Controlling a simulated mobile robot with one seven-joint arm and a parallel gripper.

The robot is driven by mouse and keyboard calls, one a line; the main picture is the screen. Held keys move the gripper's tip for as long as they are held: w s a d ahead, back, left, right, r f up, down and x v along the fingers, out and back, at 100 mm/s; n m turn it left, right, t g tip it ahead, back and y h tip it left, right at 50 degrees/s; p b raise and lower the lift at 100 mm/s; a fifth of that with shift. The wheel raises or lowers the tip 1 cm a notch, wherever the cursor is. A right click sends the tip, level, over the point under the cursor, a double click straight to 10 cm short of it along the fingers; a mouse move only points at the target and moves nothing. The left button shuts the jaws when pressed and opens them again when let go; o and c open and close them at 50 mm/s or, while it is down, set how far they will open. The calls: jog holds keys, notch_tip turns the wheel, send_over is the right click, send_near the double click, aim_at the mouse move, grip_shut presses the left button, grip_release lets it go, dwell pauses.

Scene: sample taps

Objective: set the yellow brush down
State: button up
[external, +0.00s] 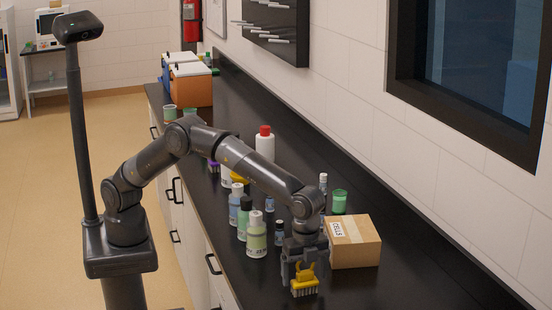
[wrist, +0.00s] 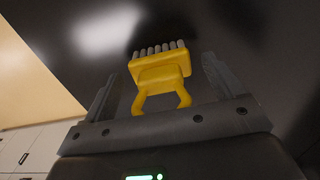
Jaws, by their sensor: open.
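The yellow brush (external: 303,283) is at the front end of the black counter, below my gripper (external: 302,272). It has a looped handle and pale bristles. In the wrist view the brush (wrist: 160,70) lies between the two fingers of my gripper (wrist: 157,75), with its handle loop toward the palm and its bristles pointing away. The fingers stand apart, with a gap on each side of the brush. Whether the bristles touch the counter top is hard to tell.
A cardboard box (external: 354,243) stands just right of my gripper. A green jar (external: 339,202) is behind the box. The black counter (external: 395,290) is clear at the front right.

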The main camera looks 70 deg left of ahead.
notch_tip(320, 180, up, 12)
jog(key=shift+r, duration=0.2)
jog(key=w+a+r+n+t, duration=0.1)
jog(key=a+r+n, duration=0.25)
jog(key=a, duration=0.75)
jog(key=a+r+n+t+h, duration=0.15)
jog(key=a+r, duration=0.35)
jog(key=a, duration=0.6)
jog(key=w+a+r+n+y, duration=0.1)
jog(key=a+r+n, duration=0.25)
jog(key=a, duration=0.75)
jog(key=s+a+n+t, duration=0.1)
jog(key=s+a+n, duration=0.1)
jog(key=s+a, duration=0.45)
jog(key=s+a+n+t, duration=0.1)
jog(key=s+a+n, duration=0.2)
jog(key=a, duration=0.6)
jog(key=s+a+f+n+t, duration=0.1)
jog(key=s+a+f+n, duration=0.3)
jog(key=s+a+f, duration=0.4)
jog(key=s+a, duration=0.1)
jog(key=s, duration=0.2)
jog(key=shift+s+a+f, duration=0.25)
jog(key=shift+f, duration=0.1)
